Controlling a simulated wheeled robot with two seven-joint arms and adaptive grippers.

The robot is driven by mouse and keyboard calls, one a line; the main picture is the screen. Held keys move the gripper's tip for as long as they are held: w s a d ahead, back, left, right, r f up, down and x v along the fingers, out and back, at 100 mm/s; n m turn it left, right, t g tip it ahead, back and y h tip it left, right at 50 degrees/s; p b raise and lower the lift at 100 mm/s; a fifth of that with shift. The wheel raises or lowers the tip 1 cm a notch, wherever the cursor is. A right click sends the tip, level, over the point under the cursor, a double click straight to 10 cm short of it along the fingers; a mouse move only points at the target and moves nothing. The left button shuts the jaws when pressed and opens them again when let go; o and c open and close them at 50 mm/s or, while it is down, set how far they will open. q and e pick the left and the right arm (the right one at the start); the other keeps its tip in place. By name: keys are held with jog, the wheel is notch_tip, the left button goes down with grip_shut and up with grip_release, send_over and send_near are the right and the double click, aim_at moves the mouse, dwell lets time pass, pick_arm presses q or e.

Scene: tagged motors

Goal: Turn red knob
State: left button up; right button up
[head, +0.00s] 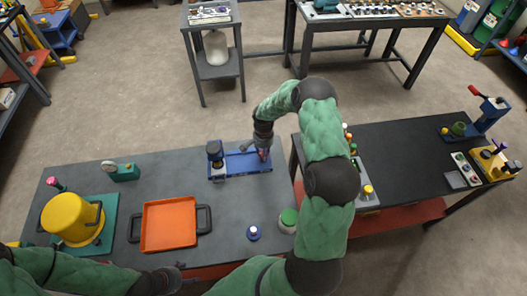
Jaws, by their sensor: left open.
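A blue fixture (228,167) with a dark upright cylinder (215,153) on its left part sits at the far right of the grey table. A small reddish part, possibly the red knob (264,155), shows at its right end, mostly hidden by my gripper. My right gripper (262,150) points down at that end, against or just above the red part; contact is unclear. Its fingers are too small to tell open from shut. My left gripper (188,279) is open and empty at the table's near edge, far from the fixture.
An orange tray (168,224), a yellow pot (72,218) on a green base, a green gauge box (122,172) and a blue-based knob (253,233) are on the grey table (185,163). A black table (405,150) with devices stands right, beyond my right arm.

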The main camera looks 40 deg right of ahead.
jog(key=shift+n+b, duration=0.5)
jog(key=shift+b, duration=0.05)
jog(key=shift+c, duration=0.3)
jog(key=shift+r, duration=0.1)
jog(key=o, duration=1.2)
jog(key=shift+d, duration=0.1)
jog(key=shift+c, duration=0.2)
notch_tip(320, 180, up, 12)
